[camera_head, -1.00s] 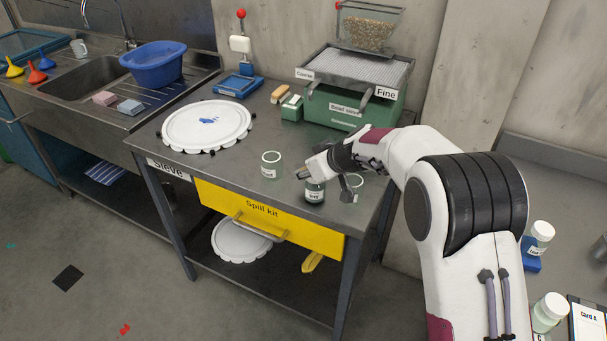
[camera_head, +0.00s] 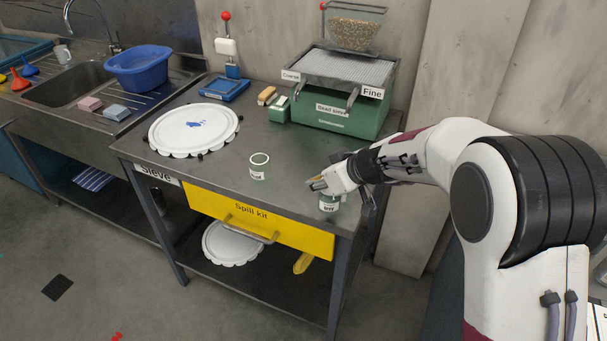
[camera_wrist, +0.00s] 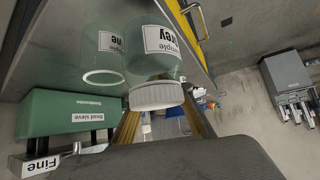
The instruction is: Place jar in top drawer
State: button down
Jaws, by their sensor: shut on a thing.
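My gripper (camera_head: 320,184) is shut on a small labelled jar (camera_head: 329,202) over the front right part of the grey table. The jar looks greenish in the head view. In the wrist view, a labelled jar (camera_wrist: 160,60) with a ridged white lid is close to the camera. I cannot tell whether the held jar touches the tabletop. A yellow drawer (camera_head: 290,232) marked "Spill kit", with a metal handle, is under the tabletop and looks shut.
An open glass jar (camera_head: 260,168) stands left of my gripper. Another glass jar (camera_wrist: 100,55) shows in the wrist view. The green bead sieve (camera_head: 345,112) is behind, and a white scalloped lid (camera_head: 190,135) lies to the left. A blue basin (camera_head: 138,70) sits by the sink.

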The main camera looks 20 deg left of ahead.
aim_at(339, 204)
jog(key=s+d, duration=0.1)
jog(key=d, duration=0.1)
jog(key=s+d, duration=0.1)
jog(key=d, duration=0.2)
jog(key=s+d, duration=0.1)
jog(key=d, duration=0.2)
jog(key=shift+s+d, duration=0.2)
jog(key=shift+s, duration=0.05)
dwell(0.6)
